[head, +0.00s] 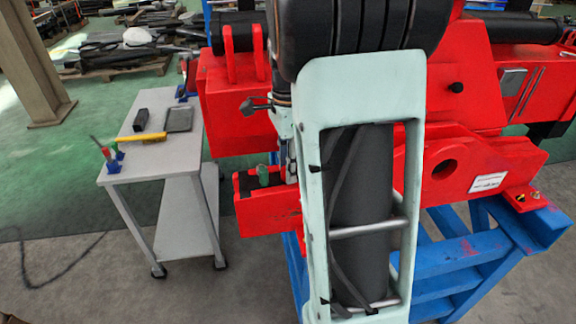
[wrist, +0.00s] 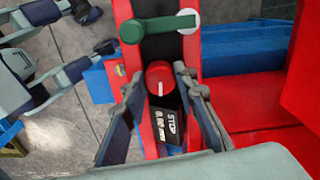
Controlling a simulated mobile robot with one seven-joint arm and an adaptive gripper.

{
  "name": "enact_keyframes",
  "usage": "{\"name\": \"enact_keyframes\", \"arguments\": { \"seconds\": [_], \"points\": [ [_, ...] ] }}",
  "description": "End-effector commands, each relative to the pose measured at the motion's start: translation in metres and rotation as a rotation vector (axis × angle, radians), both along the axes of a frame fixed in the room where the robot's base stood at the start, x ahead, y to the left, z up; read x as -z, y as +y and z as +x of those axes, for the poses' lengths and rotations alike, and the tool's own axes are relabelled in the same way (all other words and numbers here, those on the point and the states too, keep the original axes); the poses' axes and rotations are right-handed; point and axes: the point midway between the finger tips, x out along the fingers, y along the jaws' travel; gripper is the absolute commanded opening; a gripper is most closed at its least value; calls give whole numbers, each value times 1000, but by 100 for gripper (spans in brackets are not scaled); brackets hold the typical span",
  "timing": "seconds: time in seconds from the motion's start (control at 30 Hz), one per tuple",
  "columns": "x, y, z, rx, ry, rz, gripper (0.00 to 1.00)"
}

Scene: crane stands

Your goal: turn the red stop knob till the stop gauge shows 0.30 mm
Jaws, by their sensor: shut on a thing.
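The red stop knob (wrist: 159,78) shows in the wrist view, round, with a white pointer line toward the bottom of the picture. My gripper (wrist: 158,82) is shut on it, one finger at its left and one at its right. The stop gauge (wrist: 168,124) is a small black display below the knob, with the word STOP and a figure in mm. Its text is turned sideways and too small to read surely. In the head view my gripper (head: 291,168) is beside the red beam's end; the knob and gauge cannot be made out there.
A green lever (wrist: 158,29) with a white end lies across the red beam (wrist: 206,100) above the knob; it also shows in the head view (head: 263,175). A blue stand (head: 470,250) carries the red crane part. A grey trolley (head: 150,160) with tools stands at left.

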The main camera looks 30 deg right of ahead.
Motion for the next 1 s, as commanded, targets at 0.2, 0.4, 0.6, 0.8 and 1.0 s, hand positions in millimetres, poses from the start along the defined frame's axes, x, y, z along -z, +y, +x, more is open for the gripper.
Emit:
{"name": "enact_keyframes", "arguments": {
  "seconds": [0.2, 0.4, 0.6, 0.8, 1.0],
  "points": [
    [-1, 0, 0, -161, -1, -1, 2],
    [-1, -1, 0, -350, -2, -1, 2],
    [-1, -1, 0, -537, -2, -2, 2],
    [-1, 0, 0, -706, -2, -1, 2],
    [-1, -1, 0, -834, -2, -1, 2]
  ]
}}
